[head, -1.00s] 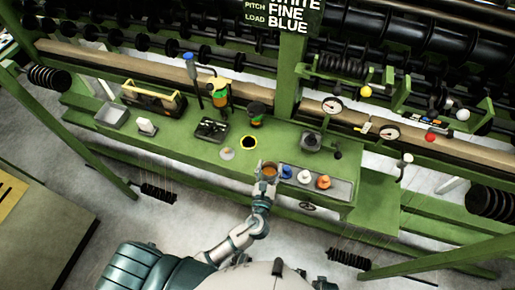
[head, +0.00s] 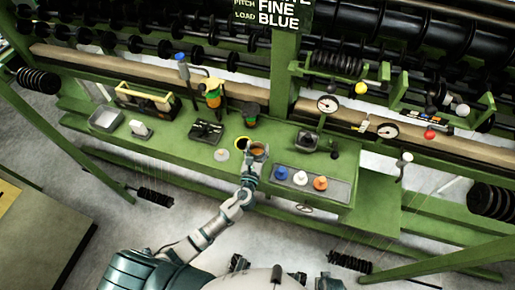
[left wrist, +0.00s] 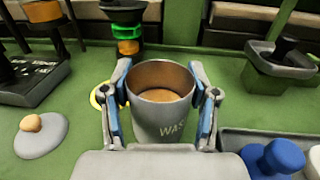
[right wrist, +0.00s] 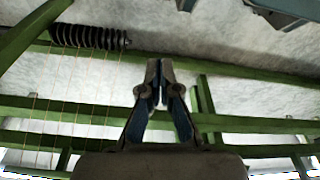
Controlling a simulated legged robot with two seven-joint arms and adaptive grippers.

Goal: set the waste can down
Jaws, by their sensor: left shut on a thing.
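The waste can (left wrist: 160,122) is a grey metal cup with a brown inside and lettering starting "WAS" on its front. My left gripper (left wrist: 163,98) is shut on it, one finger on each side, and the can is upright. In the head view the can (head: 257,152) is over the green bench, just right of a yellow ring with a dark centre (head: 241,141). The ring also shows in the left wrist view (left wrist: 97,97), partly hidden behind the left finger. I cannot tell whether the can's base touches the bench. My right gripper (right wrist: 160,80) is empty, fingertips together, away from the bench.
A tray with blue, white and orange spools (head: 346,194) lies right of the can. A grey disc with a knob (head: 222,155) is left of it. A black-and-green cone stand (head: 250,116) stands behind. Green frame bars (right wrist: 60,110) are near my right gripper.

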